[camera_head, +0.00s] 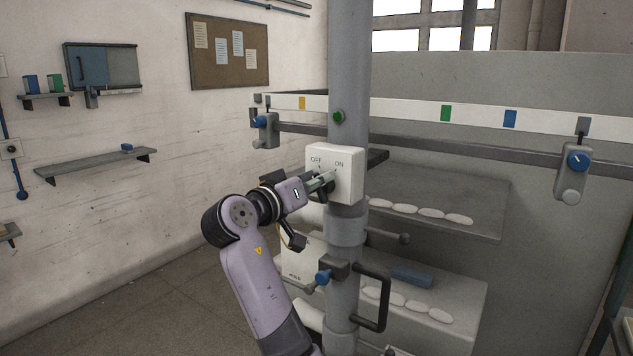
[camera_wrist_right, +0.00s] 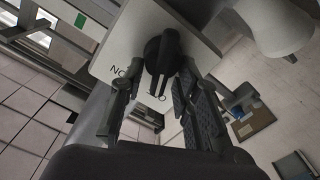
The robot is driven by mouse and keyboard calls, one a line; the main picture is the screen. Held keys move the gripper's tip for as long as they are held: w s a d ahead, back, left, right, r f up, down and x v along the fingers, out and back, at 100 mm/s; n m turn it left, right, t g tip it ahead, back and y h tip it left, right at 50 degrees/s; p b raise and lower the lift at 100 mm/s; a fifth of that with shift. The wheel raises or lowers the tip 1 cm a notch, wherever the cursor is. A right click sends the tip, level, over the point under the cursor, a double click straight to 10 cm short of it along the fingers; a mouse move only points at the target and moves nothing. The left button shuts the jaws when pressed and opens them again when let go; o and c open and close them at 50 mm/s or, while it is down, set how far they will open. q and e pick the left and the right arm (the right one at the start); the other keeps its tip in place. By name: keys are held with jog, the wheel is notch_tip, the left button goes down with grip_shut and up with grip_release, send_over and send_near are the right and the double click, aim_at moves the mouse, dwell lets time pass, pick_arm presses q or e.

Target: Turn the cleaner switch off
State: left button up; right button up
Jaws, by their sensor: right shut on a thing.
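The cleaner switch is a white box (camera_head: 347,165) on the grey column, with OFF at the left and ON at the right of its face. My right gripper (camera_head: 325,181) reaches up to its front, and its fingers hide most of the knob in the head view. In the right wrist view the black knob (camera_wrist_right: 162,50) stands out from the white box (camera_wrist_right: 120,45), between the fingers of my right gripper (camera_wrist_right: 156,82), which is shut on it. I cannot tell clearly which label the knob points to. My left gripper is not in view.
The grey column (camera_head: 347,90) carries a small green button (camera_head: 338,117) above the box and a black handle (camera_head: 374,298) below it. White pieces (camera_head: 418,211) lie on the machine shelf to the right. Open floor (camera_head: 130,290) lies to the left.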

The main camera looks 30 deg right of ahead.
jog(key=shift+w+n, duration=0.1)
jog(key=shift+n, duration=0.5)
jog(key=o, duration=1.2)
jog(key=shift+c, duration=0.2)
jog(key=v, duration=1.2)
jog(key=shift+f, duration=0.15)
